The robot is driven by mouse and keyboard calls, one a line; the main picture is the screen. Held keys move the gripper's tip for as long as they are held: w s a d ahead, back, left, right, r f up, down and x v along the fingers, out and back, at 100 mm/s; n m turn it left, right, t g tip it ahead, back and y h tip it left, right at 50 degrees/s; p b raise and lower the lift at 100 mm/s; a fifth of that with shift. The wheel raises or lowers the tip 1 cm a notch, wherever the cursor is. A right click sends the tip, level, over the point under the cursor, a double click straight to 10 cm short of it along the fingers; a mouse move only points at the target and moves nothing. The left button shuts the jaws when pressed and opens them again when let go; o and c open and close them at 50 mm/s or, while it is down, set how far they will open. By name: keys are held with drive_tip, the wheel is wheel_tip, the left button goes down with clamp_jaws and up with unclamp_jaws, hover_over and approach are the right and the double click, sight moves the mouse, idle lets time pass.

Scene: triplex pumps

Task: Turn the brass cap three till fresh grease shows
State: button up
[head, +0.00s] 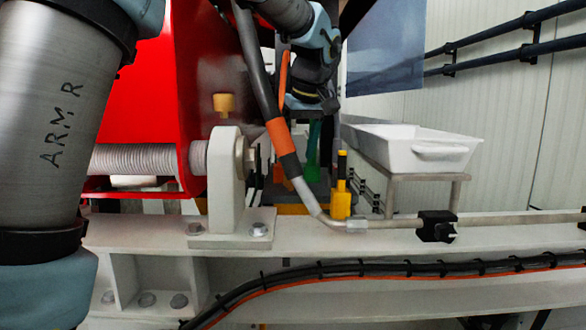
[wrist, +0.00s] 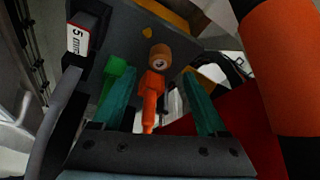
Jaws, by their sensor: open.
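A brass-coloured cap (head: 224,103) shows in the head view against the red guard, above the white bearing block (head: 226,180). No number is readable on it. I cannot tell whether it is cap three, and no grease is visible. My gripper (wrist: 159,72) is open, its two teal fingers spread in the wrist view. An orange tool-like piece (wrist: 153,88) with a round copper-brown end (wrist: 160,57) appears between them, with gaps on both sides. I cannot tell its depth. In the head view the arm's end is at top centre, right of the brass cap, and its fingertips are unclear.
A grey hose with an orange band (head: 279,137) crosses between the cap and my arm's end. A yellow piece (head: 341,198) stands by the white beam (head: 390,238). A white tray (head: 415,146) is behind right. A green piece (wrist: 117,70) and a "5 mm" label (wrist: 77,38) show in the wrist view.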

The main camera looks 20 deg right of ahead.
drive_tip(key=shift+v, duration=2.15)
drive_tip(key=shift+f, duration=0.1)
